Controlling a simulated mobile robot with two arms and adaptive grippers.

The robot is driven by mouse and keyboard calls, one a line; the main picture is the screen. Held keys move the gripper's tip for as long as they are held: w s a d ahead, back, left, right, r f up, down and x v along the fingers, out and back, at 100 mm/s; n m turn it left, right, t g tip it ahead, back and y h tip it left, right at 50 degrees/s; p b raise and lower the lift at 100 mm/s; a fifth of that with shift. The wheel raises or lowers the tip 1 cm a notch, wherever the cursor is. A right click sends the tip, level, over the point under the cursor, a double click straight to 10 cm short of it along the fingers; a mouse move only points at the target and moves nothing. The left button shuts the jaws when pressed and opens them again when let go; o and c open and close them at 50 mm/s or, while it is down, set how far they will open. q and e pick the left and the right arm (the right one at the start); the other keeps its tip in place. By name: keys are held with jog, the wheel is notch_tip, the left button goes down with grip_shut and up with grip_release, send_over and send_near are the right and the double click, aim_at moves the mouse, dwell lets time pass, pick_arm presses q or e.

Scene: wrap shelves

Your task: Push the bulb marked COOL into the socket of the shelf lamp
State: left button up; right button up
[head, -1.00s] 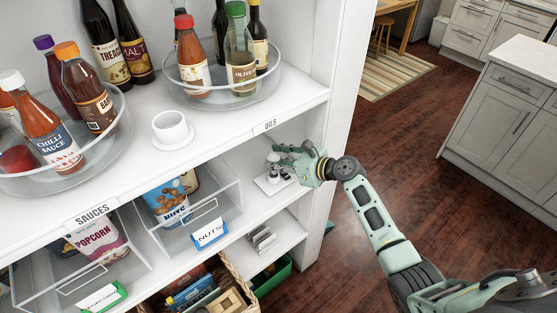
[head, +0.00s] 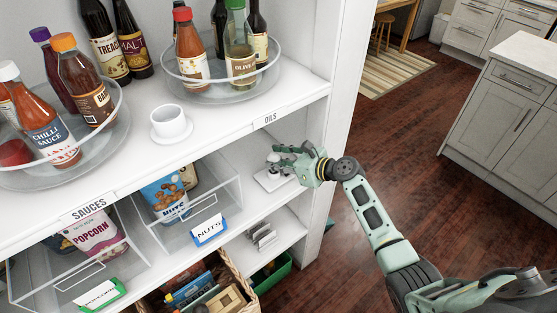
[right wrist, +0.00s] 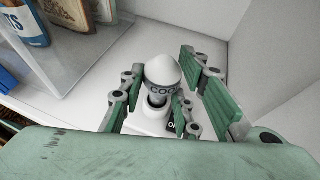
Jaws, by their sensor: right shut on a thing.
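The bulb marked COOL (right wrist: 162,75) is white with a dark lettered band and stands upright in the right wrist view. My right gripper (right wrist: 157,100) has a green finger on each side of it and is shut on it. Below the bulb is a white holder (right wrist: 147,126) with a ring and a partly hidden dark label. In the head view my right gripper (head: 280,158) reaches into the lower right compartment, over the white holder (head: 270,183). A white cup-like socket (head: 170,121) on a round base stands on the upper shelf. My left gripper is out of view.
Turntables with bottles (head: 221,84) stand behind and left of the socket. Clear bins (head: 225,200) lie left of the holder, below the upper shelf (head: 225,127). The cabinet's side wall (head: 325,140) is close on the right. The upper shelf's right front is clear.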

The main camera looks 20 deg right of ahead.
jog(key=shift+f+b, duration=0.4)
jog(key=shift+f, duration=0.4)
jog(key=o, duration=1.1)
jog(key=v, duration=1.2)
